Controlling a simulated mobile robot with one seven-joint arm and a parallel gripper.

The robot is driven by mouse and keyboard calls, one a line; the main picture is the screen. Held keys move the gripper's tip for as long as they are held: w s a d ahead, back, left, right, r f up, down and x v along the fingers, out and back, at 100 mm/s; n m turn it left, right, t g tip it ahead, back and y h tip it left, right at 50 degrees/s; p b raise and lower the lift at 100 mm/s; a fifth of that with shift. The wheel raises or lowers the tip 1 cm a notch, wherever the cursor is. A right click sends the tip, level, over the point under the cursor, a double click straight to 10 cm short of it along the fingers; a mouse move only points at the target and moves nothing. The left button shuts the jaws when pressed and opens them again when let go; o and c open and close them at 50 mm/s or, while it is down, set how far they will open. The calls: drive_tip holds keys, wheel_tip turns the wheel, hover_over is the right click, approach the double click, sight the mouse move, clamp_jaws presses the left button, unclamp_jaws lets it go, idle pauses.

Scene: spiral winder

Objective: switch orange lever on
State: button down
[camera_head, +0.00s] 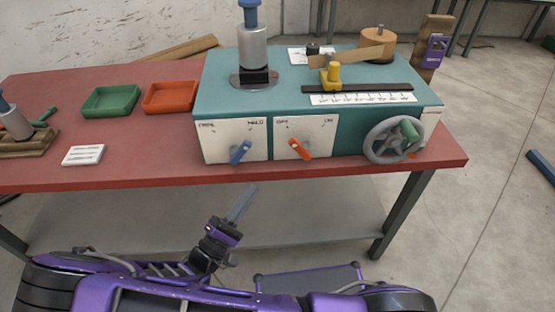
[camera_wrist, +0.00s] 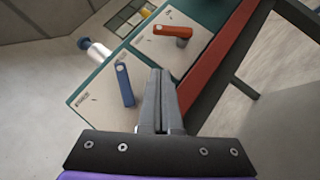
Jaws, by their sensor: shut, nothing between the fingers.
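The orange lever (camera_head: 299,150) is on a white front panel (camera_head: 312,132) of the teal machine. It slants from its pivot at lower right up to the left, towards one of the panel's two printed labels. It also shows in the wrist view (camera_wrist: 172,31), further off than the blue lever. The blue lever (camera_head: 240,152) is on the panel to its left, and in the wrist view (camera_wrist: 124,84) it is nearer. My gripper (camera_head: 246,193) is shut and empty, below and in front of the blue lever, apart from both levers. Its closed fingers (camera_wrist: 161,75) point towards the panels.
The teal machine (camera_head: 222,95) stands on a red table (camera_head: 130,172). A grey handwheel (camera_head: 372,143) sticks out right of the orange lever. Green (camera_head: 111,100) and orange (camera_head: 170,97) trays lie to the left. The space before the panels is clear.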

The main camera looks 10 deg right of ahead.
sight(300, 150)
drive_tip(key=shift+s+a+f+n+t+y, duration=0.15)
drive_tip(key=shift+a+f+n+t+y, duration=0.1)
drive_tip(key=shift+f+n+t+y, duration=0.15)
drive_tip(key=s+d+r+x, duration=0.1)
drive_tip(key=s+x, duration=0.1)
drive_tip(key=x, duration=1.1)
drive_tip(key=shift+d, duration=0.3)
drive_tip(key=shift+s+a+r, duration=0.1)
drive_tip(key=shift+r, duration=0.1)
drive_tip(key=shift+m+g, duration=0.3)
